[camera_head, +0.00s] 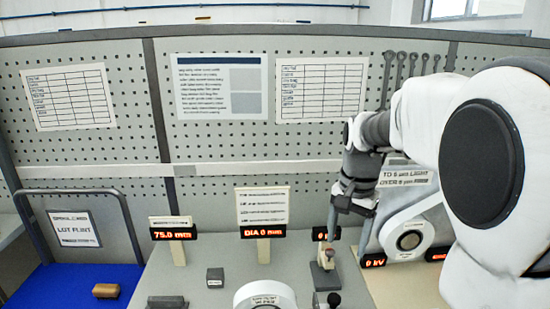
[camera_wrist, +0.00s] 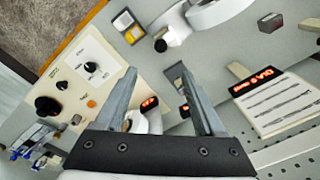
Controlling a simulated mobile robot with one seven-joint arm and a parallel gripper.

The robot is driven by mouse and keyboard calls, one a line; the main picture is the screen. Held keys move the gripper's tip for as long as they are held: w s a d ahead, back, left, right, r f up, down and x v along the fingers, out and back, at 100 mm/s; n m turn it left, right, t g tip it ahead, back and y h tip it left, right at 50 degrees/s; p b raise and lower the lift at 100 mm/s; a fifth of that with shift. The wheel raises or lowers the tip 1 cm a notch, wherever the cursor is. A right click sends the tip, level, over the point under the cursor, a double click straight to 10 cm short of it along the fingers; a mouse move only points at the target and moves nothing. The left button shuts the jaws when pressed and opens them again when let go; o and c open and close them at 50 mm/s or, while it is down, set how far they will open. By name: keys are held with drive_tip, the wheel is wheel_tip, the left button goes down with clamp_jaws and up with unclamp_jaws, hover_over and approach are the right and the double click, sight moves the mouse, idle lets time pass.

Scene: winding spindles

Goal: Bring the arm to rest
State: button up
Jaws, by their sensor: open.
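My gripper (camera_head: 346,245) hangs at the right of the bench in the head view, with my white arm above it at the right edge. Its two fingers are spread with nothing between them in the wrist view (camera_wrist: 155,70).
A display reading DIA 0 (camera_head: 263,232) and a 75.0 mm display (camera_head: 173,234) stand at the back. A round white machine part (camera_head: 408,238) is close right of my gripper. A small dark block (camera_head: 215,277) and a brown piece on blue (camera_head: 106,290) lie left. Pegboard closes the back.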

drive_tip(key=s+a+r+n+t, duration=0.1)
drive_tip(key=s+n, duration=0.3)
drive_tip(key=s, duration=0.5)
drive_tip(key=s+a+r+n+t, duration=0.2)
drive_tip(key=s+a+n+t, duration=0.1)
drive_tip(key=s, duration=0.7)
drive_tip(key=shift+r+n+t, duration=0.2)
drive_tip(key=shift+n+t, duration=0.3)
drive_tip(key=shift+n, duration=0.1)
